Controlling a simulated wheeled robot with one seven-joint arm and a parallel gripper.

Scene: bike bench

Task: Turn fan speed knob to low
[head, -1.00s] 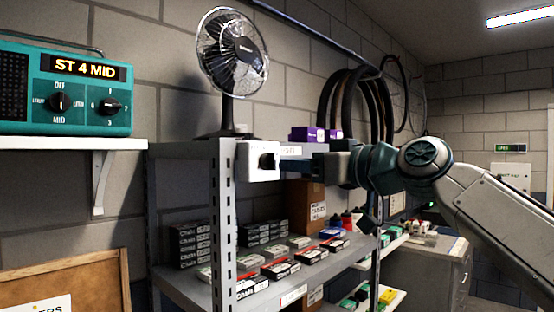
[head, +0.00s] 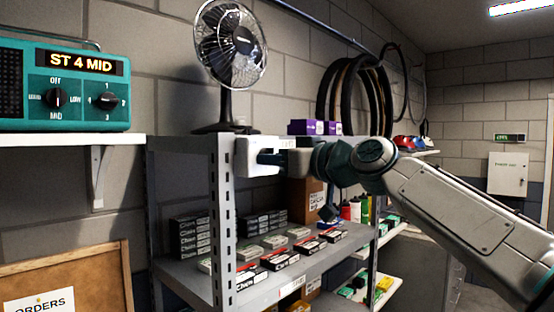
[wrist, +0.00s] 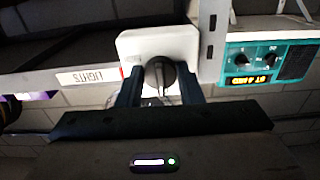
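A black fan (head: 231,45) in a wire cage stands on top of the grey shelf unit. A white box (head: 243,150) is at the shelf's front corner below the fan. In the wrist view this white box (wrist: 184,43) carries a round dark knob (wrist: 159,75), which I take to be the fan speed knob; its setting is not readable. My gripper (head: 264,158) is at the box, and it hides the knob in the head view. In the wrist view my gripper's fingers (wrist: 162,92) are apart, one on each side of the knob, with gaps visible.
A teal radio (head: 66,90) with two knobs and a display reading "ST 4 MID" sits on a white shelf (head: 70,142) at left. A "LIGHTS" label (wrist: 87,77) is beside the box. Purple boxes (head: 306,127) stand on the shelf unit (head: 222,220); small cartons fill its lower level.

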